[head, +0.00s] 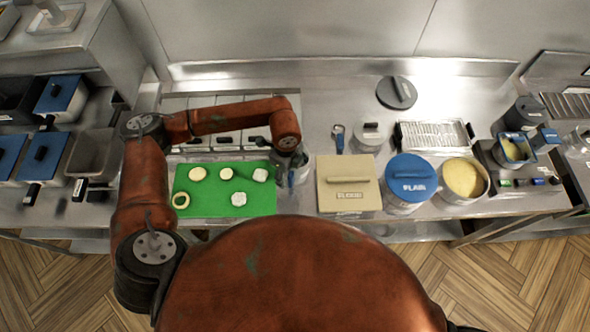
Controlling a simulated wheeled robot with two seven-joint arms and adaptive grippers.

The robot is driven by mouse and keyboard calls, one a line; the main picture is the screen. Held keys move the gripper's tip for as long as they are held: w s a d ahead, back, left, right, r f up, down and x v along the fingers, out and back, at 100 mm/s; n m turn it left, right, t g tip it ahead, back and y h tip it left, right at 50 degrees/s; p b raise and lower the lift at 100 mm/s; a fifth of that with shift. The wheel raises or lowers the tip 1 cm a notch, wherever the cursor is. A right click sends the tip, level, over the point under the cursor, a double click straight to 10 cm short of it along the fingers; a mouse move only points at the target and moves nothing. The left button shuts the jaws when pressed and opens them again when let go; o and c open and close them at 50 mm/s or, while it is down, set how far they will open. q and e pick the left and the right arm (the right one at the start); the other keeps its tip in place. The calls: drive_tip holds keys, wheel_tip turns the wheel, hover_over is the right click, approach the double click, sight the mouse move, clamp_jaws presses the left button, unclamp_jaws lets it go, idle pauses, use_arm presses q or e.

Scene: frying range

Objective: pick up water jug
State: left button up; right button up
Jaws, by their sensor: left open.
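I cannot pick out the water jug with certainty. A small clear, glassy vessel (577,143) stands at the far right edge of the view and may be it; its shape is hard to make out. My left gripper (292,180) points down over the counter, between the green cutting board and the beige lidded box. It is open, and I see nothing held in it. Its fingers are small and partly hidden by its own wrist. My right gripper is out of view.
The green board (215,205) holds several pale round pieces. Right of my gripper stand the beige box (348,200), a blue-lidded pot (411,170), a tub of yellow content (463,178) and a wire rack (433,135). Blue-lidded containers (60,97) stand left. The back counter (330,95) has free room.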

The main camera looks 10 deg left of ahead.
use_arm(q)
drive_tip(key=shift+f, duration=1.55)
drive_tip(key=shift+c, duration=0.2)
clamp_jaws()
drive_tip(key=shift+w+r, duration=0.1)
